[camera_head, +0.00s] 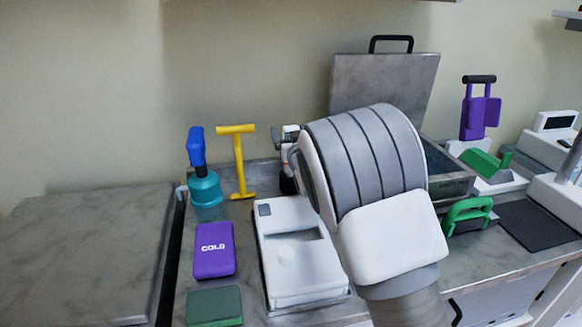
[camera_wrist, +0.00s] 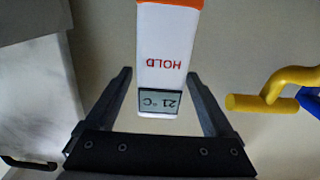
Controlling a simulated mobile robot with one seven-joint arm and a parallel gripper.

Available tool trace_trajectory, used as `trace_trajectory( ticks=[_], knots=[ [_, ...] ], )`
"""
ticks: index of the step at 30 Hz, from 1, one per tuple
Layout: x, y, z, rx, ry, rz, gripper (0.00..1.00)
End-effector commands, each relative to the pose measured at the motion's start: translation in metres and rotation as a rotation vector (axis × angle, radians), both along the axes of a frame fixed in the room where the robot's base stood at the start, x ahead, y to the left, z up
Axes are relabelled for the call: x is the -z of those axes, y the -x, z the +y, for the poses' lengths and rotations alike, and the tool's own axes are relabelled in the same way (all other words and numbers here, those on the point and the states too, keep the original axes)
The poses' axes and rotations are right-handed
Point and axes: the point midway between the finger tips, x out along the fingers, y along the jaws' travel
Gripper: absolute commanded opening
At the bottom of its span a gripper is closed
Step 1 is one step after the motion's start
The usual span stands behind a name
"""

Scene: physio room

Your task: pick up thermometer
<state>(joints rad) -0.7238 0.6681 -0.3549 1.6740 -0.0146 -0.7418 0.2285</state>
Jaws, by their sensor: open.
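The thermometer (camera_wrist: 165,65) is a white stick with an orange end, red HOLD lettering and a small display reading 21 °C. It shows upside down in the wrist view, its display end between the fingers and its orange end cut off by the top edge. My gripper (camera_wrist: 158,75) is open, with one dark finger on each side of the thermometer. A gap shows beside the left finger; the right fingertip is close to the white body. I cannot tell whether it touches. In the head view my arm hides most of this spot.
A yellow T-shaped tool (camera_head: 238,160) and a blue-topped teal bottle (camera_head: 205,188) stand just left of my wrist. A purple COLD pack (camera_head: 214,250), a green block (camera_head: 214,306) and a white device (camera_head: 298,262) lie in front. A grey lidded box (camera_head: 385,80) stands behind my arm.

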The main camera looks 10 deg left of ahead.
Motion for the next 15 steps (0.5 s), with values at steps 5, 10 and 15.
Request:
trace_trajectory(
  ticks=[5,10,15],
  knots=[
    [0.0001,-0.0116,0.0044,0.001,0.002,-0.001,0.88],
    [-0.0005,-0.0126,0.0049,0.001,0.001,0.000,0.88],
    [-0.0005,-0.0124,0.0050,0.001,0.001,0.000,0.73]
  ],
)
